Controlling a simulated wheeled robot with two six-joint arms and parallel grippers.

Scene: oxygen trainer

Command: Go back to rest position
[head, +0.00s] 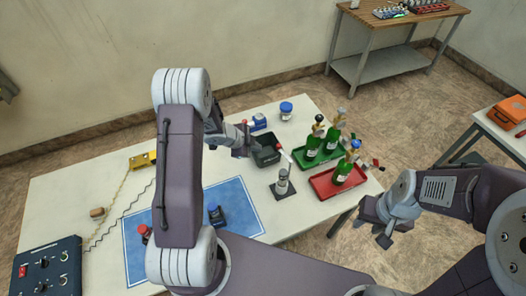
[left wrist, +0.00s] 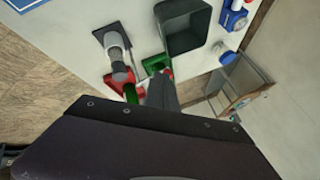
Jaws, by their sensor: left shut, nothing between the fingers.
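My left gripper (head: 244,143) is shut and empty in the head view, above the table beside the dark open bin (head: 268,160). In the left wrist view its closed fingers (left wrist: 161,88) point toward the green tray, with the bin (left wrist: 193,45) just beyond them. My right gripper (head: 376,224) hangs empty past the table's right front edge, clear of the red tray. Its finger gap is too small to judge. Both arms are bent, and my left arm hides part of the table.
Green bottles (head: 313,146) stand on a green tray (head: 302,164), and another (head: 343,169) on a red tray (head: 322,188). A grey upright device (head: 282,184) stands by the bin. A blue mat (head: 235,198) and control box (head: 47,270) lie left. Blue-capped items (head: 286,110) stand behind.

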